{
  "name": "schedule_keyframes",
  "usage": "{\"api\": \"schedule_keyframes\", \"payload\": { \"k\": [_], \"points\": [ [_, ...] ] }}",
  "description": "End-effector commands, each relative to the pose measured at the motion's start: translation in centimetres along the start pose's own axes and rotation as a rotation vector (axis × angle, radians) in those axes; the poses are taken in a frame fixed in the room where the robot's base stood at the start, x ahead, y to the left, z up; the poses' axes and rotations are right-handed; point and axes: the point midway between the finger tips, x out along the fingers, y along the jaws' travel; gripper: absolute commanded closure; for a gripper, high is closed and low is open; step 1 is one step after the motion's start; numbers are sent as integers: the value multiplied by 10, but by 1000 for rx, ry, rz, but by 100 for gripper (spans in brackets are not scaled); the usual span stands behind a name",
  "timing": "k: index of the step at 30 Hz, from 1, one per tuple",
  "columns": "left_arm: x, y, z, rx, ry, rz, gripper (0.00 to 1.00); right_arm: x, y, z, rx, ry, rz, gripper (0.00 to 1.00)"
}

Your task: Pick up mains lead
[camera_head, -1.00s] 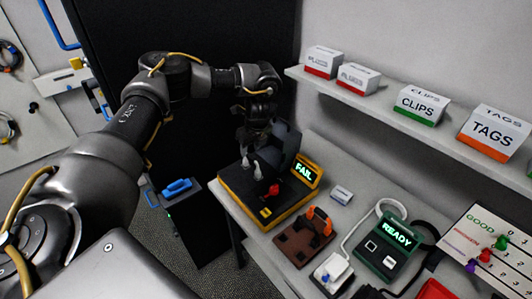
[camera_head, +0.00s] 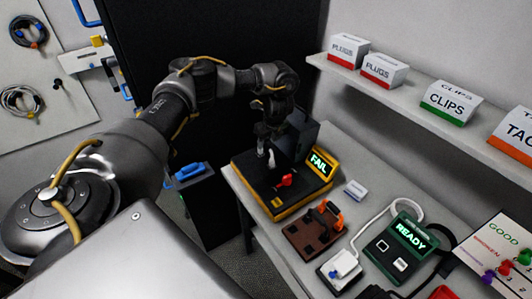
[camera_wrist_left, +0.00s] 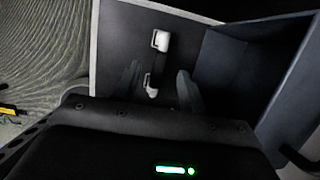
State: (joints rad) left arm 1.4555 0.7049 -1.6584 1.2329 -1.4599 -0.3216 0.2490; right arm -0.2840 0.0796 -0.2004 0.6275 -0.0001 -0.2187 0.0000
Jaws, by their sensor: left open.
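My left gripper (camera_head: 266,150) is open and points down at the black and yellow tester (camera_head: 300,197), whose screen reads FAIL. In the left wrist view its two dark fingers (camera_wrist_left: 158,88) stand apart. Between and beyond them lies a short dark piece with two pale ends (camera_wrist_left: 160,40), over a dark panel. The nearer pale end sits between the fingers; contact cannot be told. I cannot tell whether this piece is the mains lead. Coiled cables hang on the wall board: a dark one with blue (camera_head: 28,32) and a grey one (camera_head: 22,100). My right gripper is not in view.
A grey wall (camera_head: 303,132) rises behind the tester. A brown block with an orange part (camera_head: 313,230), a white socket box (camera_head: 340,270) and a green READY unit (camera_head: 397,243) crowd the table. A shelf of boxes (camera_head: 450,103) hangs above. A blue-handled dark case (camera_head: 190,172) stands left.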

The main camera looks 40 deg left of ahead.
Motion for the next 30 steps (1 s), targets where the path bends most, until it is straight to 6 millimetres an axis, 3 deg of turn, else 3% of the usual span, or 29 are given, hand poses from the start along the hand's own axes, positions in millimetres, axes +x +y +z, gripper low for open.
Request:
{"api": "schedule_keyframes", "payload": {
  "k": [9, 19, 28, 30],
  "points": [
    [43, 2, -1, -2, 1, 4, 58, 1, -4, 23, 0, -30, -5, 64],
    [48, 1, -1, 0, 0, 3, 60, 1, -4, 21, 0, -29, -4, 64],
    [48, 1, -1, 0, 0, 2, 99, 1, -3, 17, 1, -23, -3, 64],
    [48, 1, -1, 0, 0, 2, 100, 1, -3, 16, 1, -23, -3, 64]
  ]
}}
